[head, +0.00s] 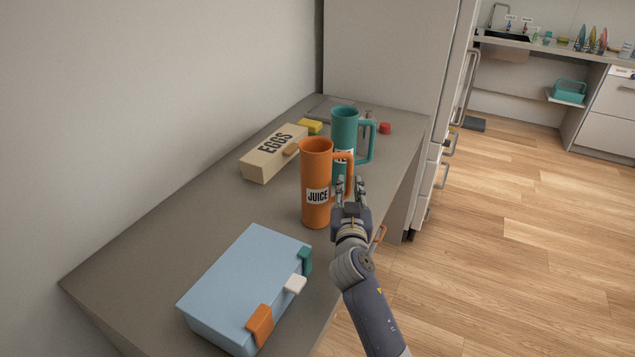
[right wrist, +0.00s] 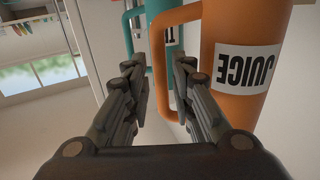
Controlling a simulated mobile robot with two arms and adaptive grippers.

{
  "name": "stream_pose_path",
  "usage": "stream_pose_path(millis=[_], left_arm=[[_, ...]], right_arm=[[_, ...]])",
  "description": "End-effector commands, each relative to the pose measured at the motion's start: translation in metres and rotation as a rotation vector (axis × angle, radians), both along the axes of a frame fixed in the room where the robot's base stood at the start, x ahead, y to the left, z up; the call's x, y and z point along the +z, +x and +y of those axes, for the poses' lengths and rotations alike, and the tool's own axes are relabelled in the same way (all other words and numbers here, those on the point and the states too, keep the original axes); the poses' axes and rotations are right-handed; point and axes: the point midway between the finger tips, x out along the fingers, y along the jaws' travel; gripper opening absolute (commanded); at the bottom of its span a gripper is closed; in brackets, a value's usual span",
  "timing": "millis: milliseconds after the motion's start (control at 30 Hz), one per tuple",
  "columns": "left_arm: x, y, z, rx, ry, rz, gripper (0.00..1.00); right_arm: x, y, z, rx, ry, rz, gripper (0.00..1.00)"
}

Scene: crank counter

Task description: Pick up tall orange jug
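The tall orange jug (head: 316,185) with a JUICE label stands upright on the counter, its handle on the right side. It also fills the right side of the right wrist view (right wrist: 240,95). My right gripper (head: 349,184) is open beside the jug's handle. My left gripper is not in view.
A teal jug (head: 343,130) stands close behind the orange one. A light blue case (head: 246,282) with coloured clips sits in front. A yellow item (head: 310,126) and a red item (head: 385,128) lie at the back. The counter (head: 190,213) is clear at left.

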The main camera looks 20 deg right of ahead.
Motion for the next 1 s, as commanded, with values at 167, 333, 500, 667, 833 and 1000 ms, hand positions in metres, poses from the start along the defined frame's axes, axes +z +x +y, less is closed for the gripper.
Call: stream_pose_path(millis=[167,333,500,667,833,1000], left_arm=[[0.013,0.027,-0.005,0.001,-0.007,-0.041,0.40],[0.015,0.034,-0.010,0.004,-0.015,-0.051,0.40],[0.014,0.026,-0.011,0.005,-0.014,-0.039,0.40],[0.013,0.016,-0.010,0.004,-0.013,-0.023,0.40],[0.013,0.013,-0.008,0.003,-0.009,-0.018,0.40],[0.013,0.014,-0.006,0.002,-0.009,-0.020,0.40]], right_arm=[[0.004,0.023,-0.009,0.000,-0.003,0.000,0.23],[0.003,0.036,-0.015,0.000,-0.002,0.001,0.23],[0.002,0.038,-0.016,0.000,0.000,0.000,0.23],[0.002,0.037,-0.016,0.000,0.000,0.000,0.12],[0.002,0.037,-0.016,0.000,0.000,0.000,0.00],[0.003,0.037,-0.016,0.001,0.000,-0.002,0.00]])
